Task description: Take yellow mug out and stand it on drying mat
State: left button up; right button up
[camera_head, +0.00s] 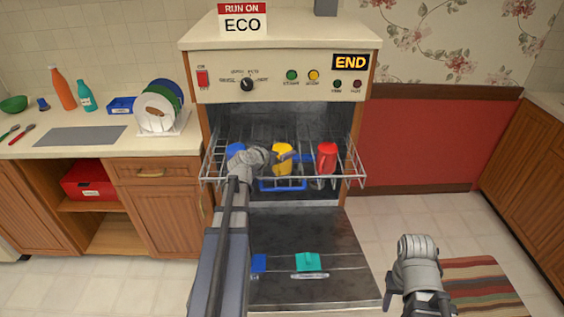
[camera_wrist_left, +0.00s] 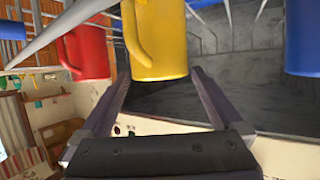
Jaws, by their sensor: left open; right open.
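The yellow mug (camera_head: 283,168) is in the pulled-out upper rack of the dishwasher, between a blue mug (camera_head: 236,150) and a red mug (camera_head: 327,157). My left gripper (camera_head: 281,156) reaches over the rack to the yellow mug and partly hides it. In the left wrist view the yellow mug (camera_wrist_left: 160,45) appears between and just beyond the open fingers; I cannot tell whether they touch it. A grey mat (camera_head: 80,136), likely the drying mat, lies bare on the left counter. My right gripper (camera_head: 402,292) is open and empty, low at the right, away from the rack.
The rack's wire rim (camera_head: 351,165) surrounds the mugs. The dishwasher door (camera_head: 315,235) lies open below, holding a blue and a teal piece. A plate rack (camera_head: 172,130) with plates stands right of the mat. Bottles (camera_head: 63,90) stand behind it.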

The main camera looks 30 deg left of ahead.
pick_arm(q)
jog(key=x, duration=0.2)
jog(key=shift+w+f, duration=0.2)
jog(key=shift+w, duration=0.05)
jog(key=shift+s, duration=0.1)
jog(key=shift+c, duration=0.2)
jog(key=c, duration=1.3)
jog(key=shift+r, duration=0.1)
notch_tip(320, 180, up, 10)
jog(key=p, duration=0.9)
jog(key=shift+p, duration=0.3)
